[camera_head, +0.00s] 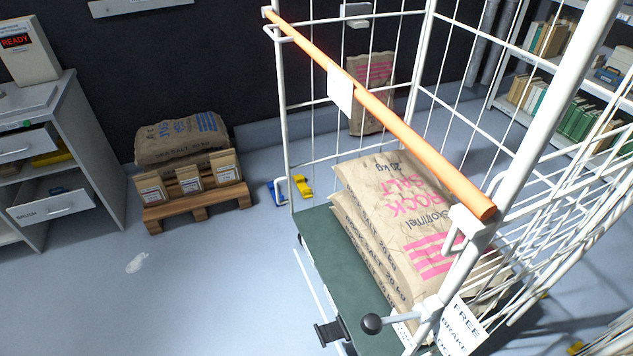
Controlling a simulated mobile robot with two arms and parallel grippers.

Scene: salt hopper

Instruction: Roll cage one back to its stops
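A white wire roll cage (283,120) fills the centre and right, with an orange bar (400,125) across its near top side. A blank white tag (340,90) hangs on the bar. Brown rock salt sacks (400,215) are stacked on its green deck (335,262). A lever with a black knob (371,323) and a sign reading "FREE" and "BRAKE" (461,325) are at the near corner post. A black pedal-like part (330,331) sticks out low down. Small yellow and blue pieces (300,187) lie by the far left corner. Neither gripper is in view.
A pallet (195,210) with salt sacks and small bags stands at the back wall. Grey drawers (55,208) with a "READY" display unit (27,50) are at left. A shelf of books (570,120) is at right. Floor left of the cage is clear, with a white smudge (137,262).

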